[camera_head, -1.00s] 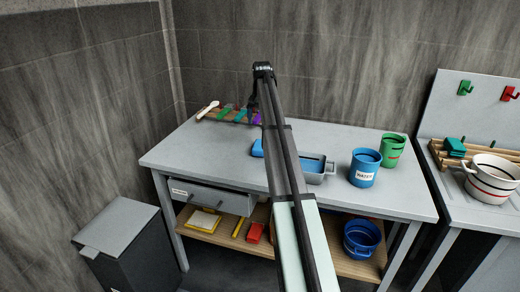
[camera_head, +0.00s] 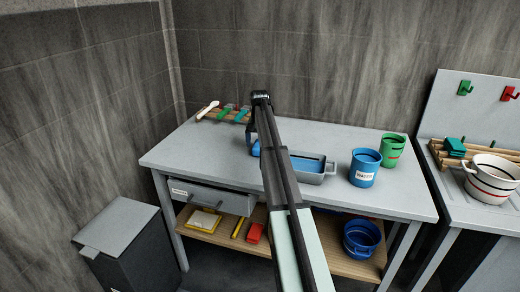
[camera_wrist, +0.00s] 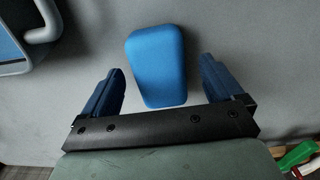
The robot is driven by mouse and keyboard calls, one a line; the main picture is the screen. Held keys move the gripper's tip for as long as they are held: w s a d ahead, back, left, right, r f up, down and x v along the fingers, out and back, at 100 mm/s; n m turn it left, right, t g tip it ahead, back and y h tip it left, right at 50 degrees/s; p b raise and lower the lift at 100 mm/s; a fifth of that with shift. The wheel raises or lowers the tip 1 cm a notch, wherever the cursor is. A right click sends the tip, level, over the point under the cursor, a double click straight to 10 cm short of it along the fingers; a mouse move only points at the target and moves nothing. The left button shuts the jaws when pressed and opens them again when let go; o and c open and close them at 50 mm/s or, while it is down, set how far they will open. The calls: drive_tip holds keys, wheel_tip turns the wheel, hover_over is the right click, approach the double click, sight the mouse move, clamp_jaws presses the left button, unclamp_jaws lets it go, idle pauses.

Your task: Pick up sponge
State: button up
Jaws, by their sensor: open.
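A blue sponge (camera_wrist: 158,62) lies flat on the grey table in the wrist view, a rounded block slightly tilted. In the head view only a small part of it (camera_head: 256,149) shows beside my arm. My gripper (camera_wrist: 160,78) is open and empty, with one blue finger on each side of the sponge's near end. There is a gap between the sponge and each finger. In the head view my arm hides much of the gripper and sponge.
A grey tray (camera_head: 328,176) with blue inside stands right of the sponge. A blue cup (camera_head: 364,170) and green cup (camera_head: 392,152) stand further right. A wooden rack (camera_head: 232,118) with coloured-handled tools lies at the back left. The table's left front is clear.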

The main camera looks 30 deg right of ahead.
drive_tip(key=shift+f, duration=0.95)
drive_tip(key=shift+c, duration=0.2)
drive_tip(key=c, duration=1)
wheel_tip(320, 180, up, 10)
drive_tip(key=shift+r, duration=0.1)
